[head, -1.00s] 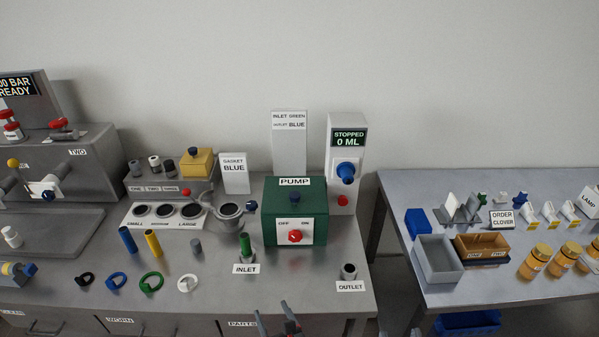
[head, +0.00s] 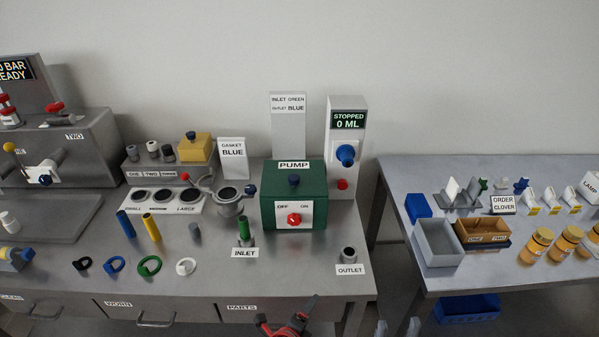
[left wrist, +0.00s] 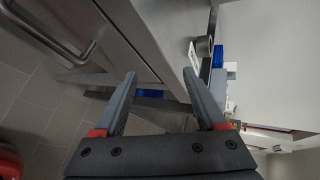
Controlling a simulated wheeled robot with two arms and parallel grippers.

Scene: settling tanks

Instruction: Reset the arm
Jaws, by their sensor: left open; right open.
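My left gripper (head: 288,318) is at the bottom edge of the head view, in front of the bench's drawer fronts. In the left wrist view its two fingers (left wrist: 160,74) stand apart with nothing between them. My right gripper (head: 397,328) shows only as two grey, separated tips at the bottom edge, in front of the gap between the benches. Nothing shows between those tips. The rest of both arms is mostly out of view.
The left bench carries a green pump (head: 294,207), an inlet (head: 245,238), an outlet (head: 348,254) and several coloured rings. The right bench holds a grey bin (head: 438,243) and amber jars (head: 536,246). A drawer handle (left wrist: 60,42) is near the left gripper. A blue crate (head: 467,308) sits below.

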